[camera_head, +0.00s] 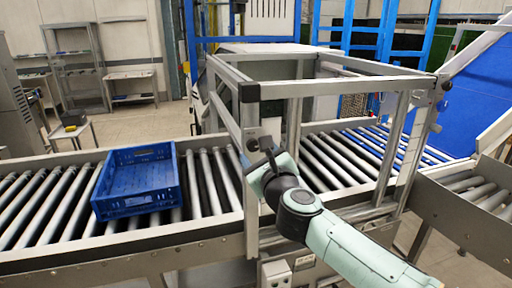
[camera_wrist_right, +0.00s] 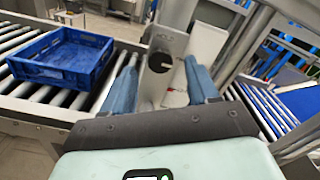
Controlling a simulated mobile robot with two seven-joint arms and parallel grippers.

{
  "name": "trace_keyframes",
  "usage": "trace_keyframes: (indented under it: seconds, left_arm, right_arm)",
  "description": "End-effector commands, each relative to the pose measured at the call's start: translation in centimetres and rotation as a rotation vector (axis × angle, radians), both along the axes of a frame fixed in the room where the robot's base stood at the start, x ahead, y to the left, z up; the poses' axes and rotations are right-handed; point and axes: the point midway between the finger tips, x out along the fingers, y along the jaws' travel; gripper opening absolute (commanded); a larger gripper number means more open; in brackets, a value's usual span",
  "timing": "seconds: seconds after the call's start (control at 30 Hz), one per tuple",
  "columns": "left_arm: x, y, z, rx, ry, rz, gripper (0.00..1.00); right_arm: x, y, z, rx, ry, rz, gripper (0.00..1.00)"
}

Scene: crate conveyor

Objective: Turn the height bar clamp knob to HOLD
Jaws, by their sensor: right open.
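The clamp knob (camera_wrist_right: 160,62) is a dark round knob on a grey metal plate of the frame post. It sits between the blue-padded fingers of my right gripper (camera_wrist_right: 162,75), with a visible gap on each side. In the head view the dark knob (camera_head: 253,144) shows on the near post of the aluminium frame (camera_head: 345,82). My right gripper (camera_head: 268,158) is right by it, open and partly hidden by its own wrist. My left gripper is not in view.
An empty blue crate (camera_head: 137,205) stands on the roller conveyor (camera_head: 212,190) left of the frame. It also shows in the wrist view (camera_wrist_right: 62,72). The frame's posts and bars surround the belt close to my right arm. A small control box (camera_head: 277,272) is below.

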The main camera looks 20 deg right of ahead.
Motion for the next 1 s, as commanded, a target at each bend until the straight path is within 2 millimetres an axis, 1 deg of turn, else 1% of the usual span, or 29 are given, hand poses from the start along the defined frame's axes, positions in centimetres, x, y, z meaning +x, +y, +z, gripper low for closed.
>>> trace_keyframes:
  seconds: [0.03,0.1,0.2,0.53,0.57,0.6,0.67,0.7,1.0]
  left_arm:
    - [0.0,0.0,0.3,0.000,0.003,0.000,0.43]
    - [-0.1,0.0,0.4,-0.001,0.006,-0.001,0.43]
    - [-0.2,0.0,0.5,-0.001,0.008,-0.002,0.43]
    - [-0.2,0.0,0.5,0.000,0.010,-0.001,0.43]
    - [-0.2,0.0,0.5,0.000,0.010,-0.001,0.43]
    - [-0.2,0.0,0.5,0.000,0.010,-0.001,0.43]
    - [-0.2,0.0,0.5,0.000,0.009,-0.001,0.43]
    - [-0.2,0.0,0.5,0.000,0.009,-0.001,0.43]
    - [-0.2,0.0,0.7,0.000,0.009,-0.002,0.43]
  right_arm:
    - [0.8,0.0,0.1,0.000,0.001,0.000,0.59]
    - [1.5,0.0,0.1,-0.001,0.000,-0.001,0.59]
    - [2.2,0.0,0.0,-0.002,0.000,-0.001,0.59]
    - [2.5,0.0,0.0,-0.003,0.000,-0.001,0.59]
    - [2.5,0.0,0.0,-0.003,0.000,-0.001,0.49]
    - [2.4,0.0,0.0,-0.003,0.000,-0.001,0.36]
    - [2.4,0.0,0.0,-0.002,0.000,-0.001,0.17]
    - [2.4,0.0,0.0,-0.002,0.000,-0.001,0.04]
    - [2.4,0.0,0.0,-0.024,0.000,-0.001,0.03]
